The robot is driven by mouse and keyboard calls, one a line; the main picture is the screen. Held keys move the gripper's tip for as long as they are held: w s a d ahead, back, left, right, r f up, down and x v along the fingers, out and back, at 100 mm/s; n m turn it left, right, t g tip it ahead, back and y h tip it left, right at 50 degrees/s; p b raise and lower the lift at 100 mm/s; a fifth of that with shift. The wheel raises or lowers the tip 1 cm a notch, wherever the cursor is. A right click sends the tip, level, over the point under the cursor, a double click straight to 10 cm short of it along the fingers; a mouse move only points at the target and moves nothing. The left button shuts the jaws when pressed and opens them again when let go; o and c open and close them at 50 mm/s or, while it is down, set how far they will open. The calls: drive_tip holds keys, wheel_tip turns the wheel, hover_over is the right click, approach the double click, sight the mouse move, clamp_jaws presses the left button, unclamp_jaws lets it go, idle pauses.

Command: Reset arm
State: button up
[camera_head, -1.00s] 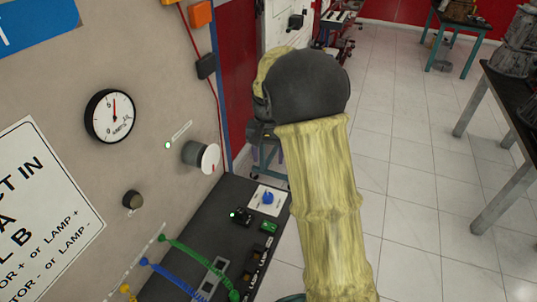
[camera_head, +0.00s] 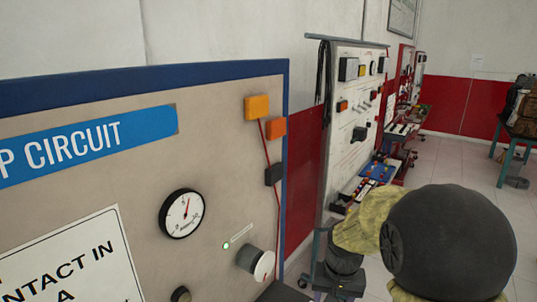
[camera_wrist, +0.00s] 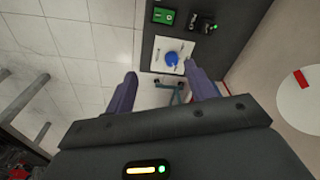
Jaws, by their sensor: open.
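My gripper (camera_wrist: 158,90) shows in the wrist view with its two dark fingers spread wide apart and nothing between them. It is above the edge of the dark bench shelf (camera_wrist: 233,40). A blue knob (camera_wrist: 171,58) on a white plate sits beyond the fingertips, apart from them. In the head view my arm fills the lower right, and the gripper's fingers are not visible there.
The trainer panel (camera_head: 225,140) with a gauge (camera_head: 181,213) and a grey knob (camera_head: 258,263) stands at left. A second board (camera_head: 345,110) stands behind it. Tiled floor (camera_head: 462,160) is open at right. A green block (camera_wrist: 164,16) sits on the shelf.

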drive_tip(key=s+f+n+t, duration=0.1)
drive_tip(key=s+f+n, duration=0.1)
drive_tip(key=s, duration=0.9)
drive_tip(key=shift+s+a+n, duration=0.2)
drive_tip(key=shift+s+n, duration=0.1)
drive_tip(key=shift+r, duration=0.1)
